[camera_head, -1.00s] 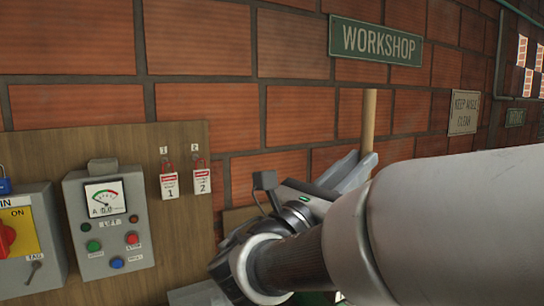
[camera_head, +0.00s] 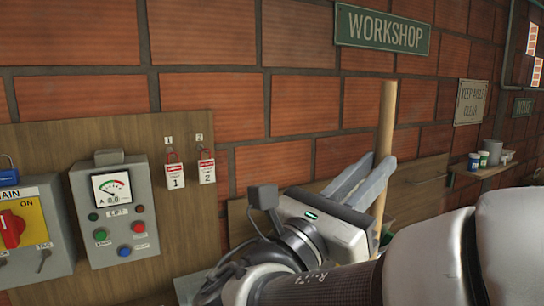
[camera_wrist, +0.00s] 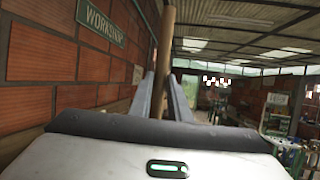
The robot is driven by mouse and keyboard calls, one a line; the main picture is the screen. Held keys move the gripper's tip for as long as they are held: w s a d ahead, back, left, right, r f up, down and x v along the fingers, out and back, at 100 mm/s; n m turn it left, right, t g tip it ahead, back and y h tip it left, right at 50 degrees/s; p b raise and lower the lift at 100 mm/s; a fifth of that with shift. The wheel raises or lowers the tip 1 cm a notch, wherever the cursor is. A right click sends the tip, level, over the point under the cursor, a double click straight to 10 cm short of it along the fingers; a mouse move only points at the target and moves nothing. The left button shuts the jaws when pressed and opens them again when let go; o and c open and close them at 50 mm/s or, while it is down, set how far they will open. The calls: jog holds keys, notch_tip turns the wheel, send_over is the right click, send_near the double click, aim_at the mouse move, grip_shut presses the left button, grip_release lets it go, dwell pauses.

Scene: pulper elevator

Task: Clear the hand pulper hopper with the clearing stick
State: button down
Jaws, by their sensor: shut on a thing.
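My gripper (camera_head: 366,180) is shut on the clearing stick (camera_head: 387,125), a plain wooden rod that stands nearly upright between the grey fingers in the head view. In the wrist view, my gripper (camera_wrist: 164,100) shows its fingers on either side of the stick (camera_wrist: 165,50), which rises out of the top of the picture. In the head view the stick's lower part passes below the fingers and is then hidden by my arm. I cannot make out the hand pulper or its hopper in either view.
A wooden board on the brick wall carries the lift control box (camera_head: 117,210), an isolator with a red knob (camera_head: 27,230) and two padlock tags (camera_head: 190,168). A shelf with pots (camera_head: 484,160) is at the right. Open room shows at the right in the wrist view.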

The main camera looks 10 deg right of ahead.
jog(key=s+a+b, duration=0.1)
jog(key=s, duration=0.7)
jog(key=shift+a, duration=0.3)
jog(key=shift+s, duration=0.1)
